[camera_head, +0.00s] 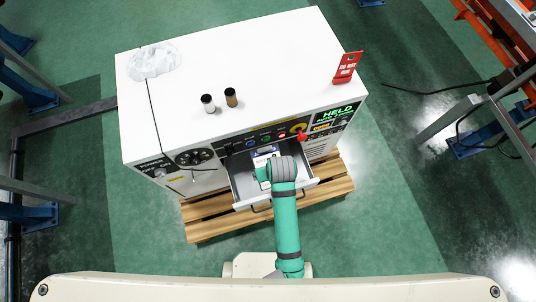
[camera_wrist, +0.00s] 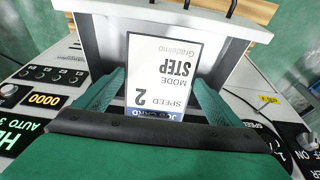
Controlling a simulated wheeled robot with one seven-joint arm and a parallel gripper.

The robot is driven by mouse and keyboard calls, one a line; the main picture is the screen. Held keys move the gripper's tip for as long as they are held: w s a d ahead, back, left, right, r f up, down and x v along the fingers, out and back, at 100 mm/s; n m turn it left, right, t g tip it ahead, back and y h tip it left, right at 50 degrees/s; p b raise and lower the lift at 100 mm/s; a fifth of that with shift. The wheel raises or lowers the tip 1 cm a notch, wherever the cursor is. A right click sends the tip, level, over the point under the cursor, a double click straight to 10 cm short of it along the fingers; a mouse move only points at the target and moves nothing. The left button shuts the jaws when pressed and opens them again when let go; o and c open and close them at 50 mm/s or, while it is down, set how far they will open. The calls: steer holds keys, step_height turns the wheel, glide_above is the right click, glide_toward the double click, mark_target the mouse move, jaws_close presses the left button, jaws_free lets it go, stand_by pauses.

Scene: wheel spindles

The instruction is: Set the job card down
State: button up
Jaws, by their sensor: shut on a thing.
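The job card (camera_wrist: 162,68) is a white card with a blue header, printed with speed 2 and mode STEP, upside down in the wrist view. In the head view its blue and white end (camera_head: 265,152) shows just beyond my gripper (camera_head: 264,172). My gripper also shows in the wrist view (camera_wrist: 160,82), its teal fingers on either side of the card, shut on it. The card is over or inside the open drawer (camera_head: 242,188) of the white cabinet. I cannot tell whether it touches the drawer floor. My gripper hides its near end.
The control panel (camera_head: 280,132) with knobs and buttons is just above the drawer. The cabinet stands on a wooden pallet (camera_head: 205,228).

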steer(key=x, duration=0.9)
steer(key=shift+f, duration=0.25)
steer(key=shift+w+a, duration=0.1)
steer(key=shift+w, duration=0.15)
steer(key=shift+w+a+r+g+h, duration=0.15)
steer(key=shift+w+g+h, duration=0.2)
steer(key=shift+g, duration=0.45)
steer(key=shift+w+a+r+g+h, duration=0.15)
steer(key=shift+w+g, duration=0.3)
steer(key=shift+g, duration=0.35)
steer(key=shift+s+d+f, duration=0.1)
steer(key=shift+s+f, duration=0.05)
steer(key=shift+f, duration=0.75)
steer(key=shift+f, duration=0.6)
steer(key=o, duration=1)
